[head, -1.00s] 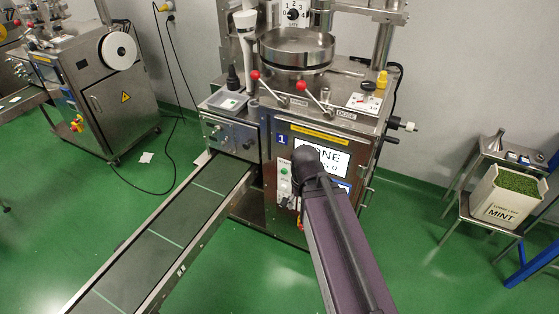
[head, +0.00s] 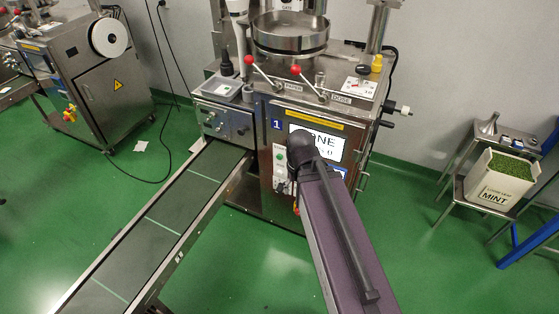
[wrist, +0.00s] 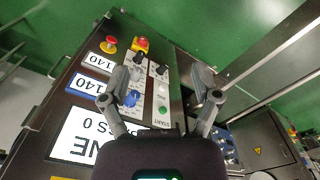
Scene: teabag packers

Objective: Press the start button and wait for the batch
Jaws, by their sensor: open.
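The green start button (wrist: 162,110), labelled START, is on the white control strip of machine 1. It also shows in the head view (head: 280,157), left of my arm. My gripper (wrist: 165,88) is open and empty, its two fingers spread in front of the strip, with the button between them in the wrist picture. I cannot tell the gap to the panel. In the head view my arm hides the gripper.
Red stop buttons (wrist: 110,44) sit beyond. A conveyor (head: 150,232) runs out front left. A mint crate (head: 496,185) stands on a right-hand stand. Green floor is open between conveyor and stand.

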